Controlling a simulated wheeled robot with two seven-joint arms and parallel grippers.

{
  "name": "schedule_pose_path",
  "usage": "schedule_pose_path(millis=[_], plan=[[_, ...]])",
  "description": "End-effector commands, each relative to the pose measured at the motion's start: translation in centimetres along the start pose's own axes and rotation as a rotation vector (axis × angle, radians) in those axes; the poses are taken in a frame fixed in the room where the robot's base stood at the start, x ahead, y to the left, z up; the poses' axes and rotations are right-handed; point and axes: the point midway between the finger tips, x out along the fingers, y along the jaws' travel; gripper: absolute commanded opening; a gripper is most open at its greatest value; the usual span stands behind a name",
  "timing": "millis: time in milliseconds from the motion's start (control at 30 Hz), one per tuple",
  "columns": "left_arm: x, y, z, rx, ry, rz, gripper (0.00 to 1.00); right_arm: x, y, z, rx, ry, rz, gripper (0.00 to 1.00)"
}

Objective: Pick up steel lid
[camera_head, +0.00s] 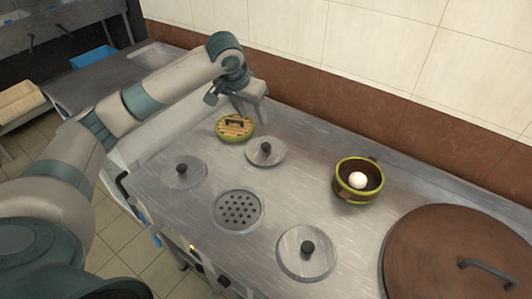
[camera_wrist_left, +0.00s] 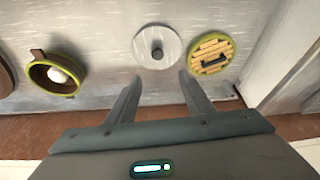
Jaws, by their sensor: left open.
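Several round steel lids with dark knobs lie on the steel counter. One steel lid (camera_head: 277,153) is at the back beside a green-rimmed wooden lid (camera_head: 221,135); in the left wrist view this steel lid (camera_wrist_left: 145,55) lies just beyond the fingertips. Another steel lid (camera_head: 196,178) is at the left, and a third steel lid (camera_head: 290,262) is at the front. My left gripper (camera_head: 236,107) is open and empty above the back of the counter, near the wooden lid. In the left wrist view its two fingers (camera_wrist_left: 158,88) are apart, with the steel lid's knob between and beyond them. My right gripper is not visible.
A brown bowl with a green rim (camera_head: 342,187) holds a white ball. A perforated drain plate (camera_head: 238,210) sits mid-counter. A large brown lid (camera_head: 430,245) covers the right front. A tiled wall with a brown band (camera_head: 400,115) runs along the back.

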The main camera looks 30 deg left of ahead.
Motion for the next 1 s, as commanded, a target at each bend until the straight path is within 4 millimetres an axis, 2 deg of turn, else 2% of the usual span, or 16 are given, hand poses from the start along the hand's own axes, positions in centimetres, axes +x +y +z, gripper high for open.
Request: schedule_pose_path(millis=[267,467,833,1000], plan=[[0.1,0.0,0.0,0.000,0.000,0.000,0.47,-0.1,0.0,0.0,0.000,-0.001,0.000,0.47],[1.6,0.0,0.0,-0.001,-0.003,0.000,0.47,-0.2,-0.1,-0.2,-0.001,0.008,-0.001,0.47],[8.0,0.0,0.1,-0.001,-0.003,0.000,0.47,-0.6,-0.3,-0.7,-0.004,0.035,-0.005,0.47],[10.6,0.1,0.0,-0.002,-0.002,0.000,0.47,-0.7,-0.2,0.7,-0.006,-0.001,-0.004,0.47]])
